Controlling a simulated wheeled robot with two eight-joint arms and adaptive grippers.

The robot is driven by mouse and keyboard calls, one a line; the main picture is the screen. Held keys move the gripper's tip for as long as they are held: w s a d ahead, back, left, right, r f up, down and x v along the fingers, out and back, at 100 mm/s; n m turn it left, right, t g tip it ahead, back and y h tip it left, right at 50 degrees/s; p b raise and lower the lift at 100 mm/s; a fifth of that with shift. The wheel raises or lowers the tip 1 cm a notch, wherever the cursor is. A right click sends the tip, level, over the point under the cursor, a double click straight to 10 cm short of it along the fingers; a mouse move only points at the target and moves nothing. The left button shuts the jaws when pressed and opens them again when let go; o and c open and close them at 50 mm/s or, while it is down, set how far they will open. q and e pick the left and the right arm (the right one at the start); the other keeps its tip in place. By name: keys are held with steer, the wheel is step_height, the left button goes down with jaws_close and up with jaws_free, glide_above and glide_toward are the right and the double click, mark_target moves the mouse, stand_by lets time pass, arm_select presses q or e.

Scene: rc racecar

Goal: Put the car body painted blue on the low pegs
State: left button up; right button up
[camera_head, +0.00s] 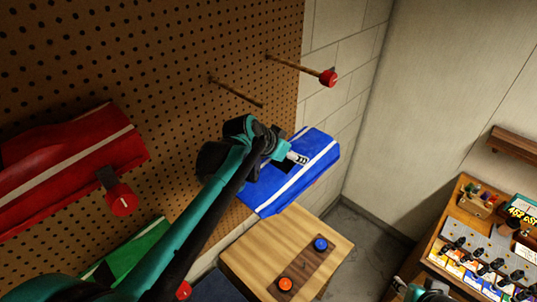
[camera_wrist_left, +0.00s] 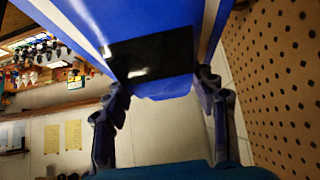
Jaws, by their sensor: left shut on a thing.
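The blue car body (camera_head: 305,170) with white stripes and a dark window patch is in my left gripper (camera_head: 284,152), in front of the pegboard's lower right part. It is tilted and appears apart from the pegs. In the left wrist view the blue body (camera_wrist_left: 180,20) spans between the two fingers of my left gripper (camera_wrist_left: 158,95). Two bare wooden pegs stick out above it: one with a red end knob (camera_head: 327,77) and one plain peg (camera_head: 238,92). Which pegs are the low ones is unclear. A teal and black part of my right arm (camera_head: 425,292) shows at the bottom edge.
A red car body (camera_head: 60,165) hangs on the pegboard (camera_head: 150,60) at left, with a red knob (camera_head: 122,200) before it. A green body (camera_head: 130,252) is below, partly hidden by my arm. A wooden stand (camera_head: 245,262) with orange and blue buttons is below.

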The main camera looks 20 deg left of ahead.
arm_select(q)
steer(key=w+a, duration=0.1)
steer(key=a, duration=0.1)
steer(key=w+a+p, duration=0.1)
steer(key=a, duration=0.5)
steer(key=shift+w+r, duration=0.1)
steer(key=shift+w, duration=0.3)
step_height(320, 180, down, 7)
steer(key=p, duration=0.1)
steer(key=shift+w+a+p, duration=0.15)
steer(key=shift+a+p, duration=0.15)
steer(key=shift+d+f, duration=0.1)
steer(key=shift+f, duration=0.15)
steer(key=o, duration=1.1)
steer(key=shift+c, duration=0.2)
steer(key=shift+o, duration=1.1)
